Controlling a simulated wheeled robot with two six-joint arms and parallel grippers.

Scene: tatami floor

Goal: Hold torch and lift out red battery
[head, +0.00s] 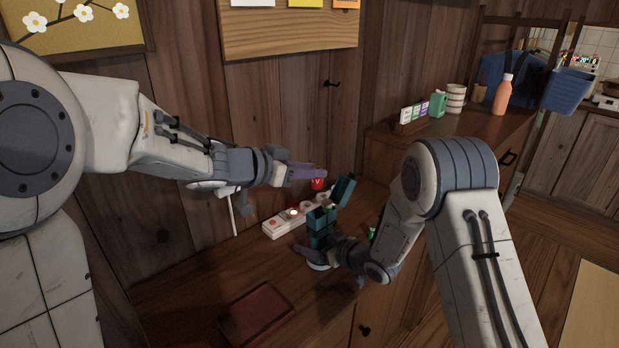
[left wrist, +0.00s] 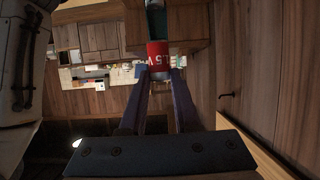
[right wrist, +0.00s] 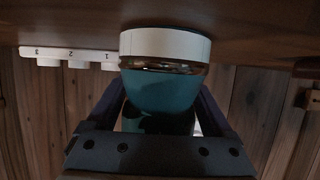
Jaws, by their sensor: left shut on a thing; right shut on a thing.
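The red battery (head: 318,184) is between the fingertips of my left gripper (head: 322,173), which is shut on it. In the left wrist view the battery (left wrist: 158,55) shows its "1.5 V" print, with a teal part beyond it. The teal torch (head: 321,228) stands upright on the wooden counter, its teal flap (head: 344,189) tilted open at the top. My right gripper (head: 312,256) is shut around the torch low down. In the right wrist view the torch (right wrist: 163,92) has a pale ring at its end. The battery appears above the torch mouth; I cannot tell whether they touch.
A white numbered holder (head: 283,224) with round spots lies behind the torch, close to the wall. A dark red tray (head: 256,312) lies at the counter's front left. A higher counter at right holds an orange bottle (head: 502,95), a green jug (head: 437,103) and a striped cup (head: 456,98).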

